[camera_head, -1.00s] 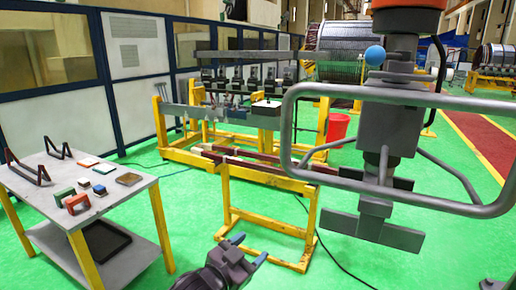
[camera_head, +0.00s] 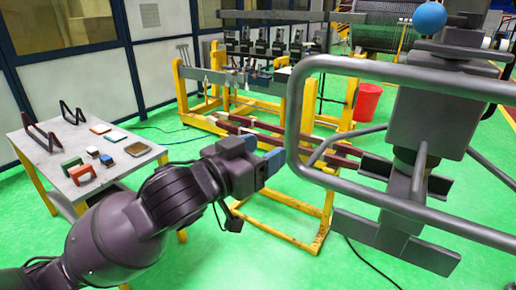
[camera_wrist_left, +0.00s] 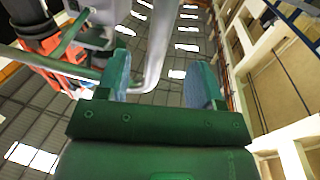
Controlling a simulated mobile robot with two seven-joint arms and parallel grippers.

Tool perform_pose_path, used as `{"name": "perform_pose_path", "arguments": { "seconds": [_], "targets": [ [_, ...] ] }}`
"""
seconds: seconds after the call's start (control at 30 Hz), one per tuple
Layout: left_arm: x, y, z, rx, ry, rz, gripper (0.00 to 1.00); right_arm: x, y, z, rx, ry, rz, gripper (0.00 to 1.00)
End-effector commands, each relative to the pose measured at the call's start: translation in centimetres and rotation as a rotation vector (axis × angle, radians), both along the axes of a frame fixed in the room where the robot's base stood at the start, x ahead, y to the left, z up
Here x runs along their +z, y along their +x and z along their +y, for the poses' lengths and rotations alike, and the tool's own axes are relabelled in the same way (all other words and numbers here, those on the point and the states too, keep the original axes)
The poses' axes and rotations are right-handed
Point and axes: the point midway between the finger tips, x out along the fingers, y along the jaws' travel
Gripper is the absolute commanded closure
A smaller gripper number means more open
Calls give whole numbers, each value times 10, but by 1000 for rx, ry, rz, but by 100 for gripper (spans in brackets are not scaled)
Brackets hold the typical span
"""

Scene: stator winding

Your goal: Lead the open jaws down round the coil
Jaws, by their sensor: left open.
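My left gripper (camera_head: 272,162) is raised in front of the yellow stand, with blue-tipped fingers beside the grey handle loop (camera_head: 293,115) of a hanging tool. In the left wrist view my left gripper (camera_wrist_left: 162,80) has its fingers wide apart and holds nothing. That view looks up at the roof, and a grey tube (camera_wrist_left: 158,45) shows in the gap, beyond the fingers. Dark red bars (camera_head: 245,122), which look like the coil, lie across the yellow stand behind the gripper. The gripper and loop hide part of them. The jaws are not around the bars. My right gripper is out of view.
The grey tool body (camera_head: 425,115) with a blue ball (camera_head: 429,17) fills the right side. A grey table (camera_head: 40,160) with small coloured parts stands left. A red bucket (camera_head: 367,102) stands behind the loop. Green floor is open between table and stand.

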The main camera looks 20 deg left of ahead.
Motion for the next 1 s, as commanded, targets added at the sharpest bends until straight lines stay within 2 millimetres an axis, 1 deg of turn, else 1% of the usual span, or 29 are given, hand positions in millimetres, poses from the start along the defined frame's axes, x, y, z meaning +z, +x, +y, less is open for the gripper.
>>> {"name": "perform_pose_path", "arguments": {
  "seconds": [0.03, 0.1, 0.33, 0.5, 0.6, 0.8, 1.0],
  "targets": [
    [1, 5, -3, 0, 0, -1, 39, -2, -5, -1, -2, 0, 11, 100],
    [2, 13, -7, 0, 0, -2, 39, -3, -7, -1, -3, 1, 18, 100],
    [2, 45, -24, -1, 1, -2, 39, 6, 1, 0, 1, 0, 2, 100],
    [2, 68, -35, -1, 3, -4, 39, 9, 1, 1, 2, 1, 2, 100],
    [2, 78, -40, 0, 1, -2, 39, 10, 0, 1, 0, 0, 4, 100],
    [1, 89, -46, -1, 1, -3, 39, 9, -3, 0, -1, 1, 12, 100],
    [1, 91, -47, -1, 2, -3, 39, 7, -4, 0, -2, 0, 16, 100]
  ]
}}
